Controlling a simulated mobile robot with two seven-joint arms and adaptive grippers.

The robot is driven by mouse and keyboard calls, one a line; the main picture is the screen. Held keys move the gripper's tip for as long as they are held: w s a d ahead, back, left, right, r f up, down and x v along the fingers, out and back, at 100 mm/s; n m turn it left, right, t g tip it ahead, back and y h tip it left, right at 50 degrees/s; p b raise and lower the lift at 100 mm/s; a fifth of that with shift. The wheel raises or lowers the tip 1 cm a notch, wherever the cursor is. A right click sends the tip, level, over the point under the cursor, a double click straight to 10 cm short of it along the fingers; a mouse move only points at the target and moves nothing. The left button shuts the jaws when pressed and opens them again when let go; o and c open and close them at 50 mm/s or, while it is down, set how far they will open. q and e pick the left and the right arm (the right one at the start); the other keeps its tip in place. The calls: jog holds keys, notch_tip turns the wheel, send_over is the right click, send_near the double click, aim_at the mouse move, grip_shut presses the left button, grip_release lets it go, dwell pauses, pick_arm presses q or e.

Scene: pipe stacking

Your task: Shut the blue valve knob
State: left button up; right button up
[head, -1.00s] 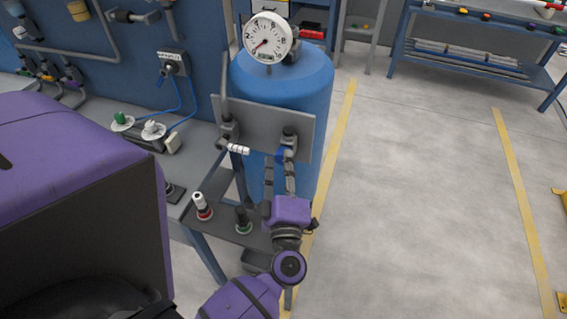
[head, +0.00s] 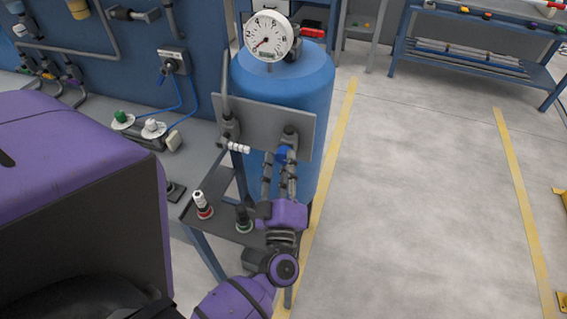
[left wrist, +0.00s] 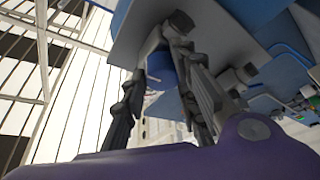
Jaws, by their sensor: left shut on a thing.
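The blue valve knob (head: 283,154) sits below the right fitting on the grey plate, in front of the blue tank. My left gripper (head: 280,158) reaches up to it from below, with one finger on each side. In the left wrist view the blue knob (left wrist: 160,68) shows between the two dark fingers, under the grey fitting. The left gripper (left wrist: 162,82) is shut on the knob. The fingers hide part of the knob, and its exact turn angle is hard to tell. My right gripper is not in view.
A white-handled valve (head: 238,148) is on the same grey plate (head: 258,125), to the left. A pressure gauge (head: 269,36) tops the blue tank (head: 310,75). The floor at the right is clear.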

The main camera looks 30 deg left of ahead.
pick_arm(q)
jog(key=shift+w+d+r, duration=0.1)
jog(key=shift+w+r, duration=0.05)
jog(key=shift+r, duration=0.4)
jog(key=o, duration=1)
jog(key=shift+d+f, duration=0.1)
jog(key=shift+f, duration=0.05)
jog(key=shift+f, duration=0.15)
jog(key=shift+s+f, duration=0.15)
jog(key=shift+s, duration=0.25)
jog(key=v, duration=0.7)
